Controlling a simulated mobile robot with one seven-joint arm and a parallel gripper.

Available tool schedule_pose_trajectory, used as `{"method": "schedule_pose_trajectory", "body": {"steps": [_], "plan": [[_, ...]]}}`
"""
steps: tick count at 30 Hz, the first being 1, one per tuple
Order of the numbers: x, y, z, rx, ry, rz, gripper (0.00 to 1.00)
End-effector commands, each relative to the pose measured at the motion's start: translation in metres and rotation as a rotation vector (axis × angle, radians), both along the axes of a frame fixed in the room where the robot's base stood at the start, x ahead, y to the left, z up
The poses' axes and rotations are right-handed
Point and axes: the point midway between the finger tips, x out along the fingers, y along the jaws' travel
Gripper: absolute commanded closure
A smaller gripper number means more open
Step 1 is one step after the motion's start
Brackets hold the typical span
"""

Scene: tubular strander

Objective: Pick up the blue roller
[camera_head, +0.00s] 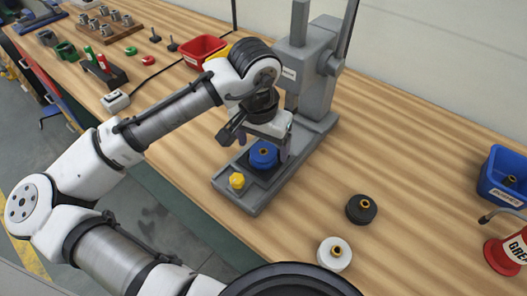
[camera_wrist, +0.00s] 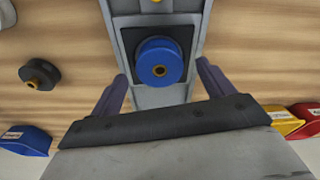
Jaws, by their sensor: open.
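The blue roller (camera_head: 263,155) sits on the dark plate of the grey press (camera_head: 252,202), with a brass-coloured bore at its centre. In the wrist view the blue roller (camera_wrist: 159,62) lies a little beyond my gripper, between the lines of its two fingers. My gripper (camera_head: 262,145) is above and around the roller, pointing down. In the wrist view my gripper (camera_wrist: 160,80) has its fingers wide apart with nothing between the pads that I can tell as held. Contact between fingers and roller cannot be seen.
A yellow knob (camera_head: 237,181) stands at the press base's front. A black roller (camera_head: 361,209) and a white roller (camera_head: 334,254) lie to the right on the bench. A blue bin (camera_head: 504,177) and a red grease can (camera_head: 508,251) are at far right. A red bin (camera_head: 203,51) is behind my arm.

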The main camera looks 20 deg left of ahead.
Motion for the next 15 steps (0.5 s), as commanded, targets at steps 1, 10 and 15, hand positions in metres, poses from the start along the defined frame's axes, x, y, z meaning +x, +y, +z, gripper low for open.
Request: {"method": "schedule_pose_trajectory", "body": {"steps": [1,10,15], "plan": [[0.000,0.000,-0.006,-0.002,0.001,0.000,0.19],[0.002,-0.001,-0.017,-0.001,-0.003,-0.001,0.19],[0.002,-0.001,-0.017,-0.001,-0.002,-0.001,0.35]]}}
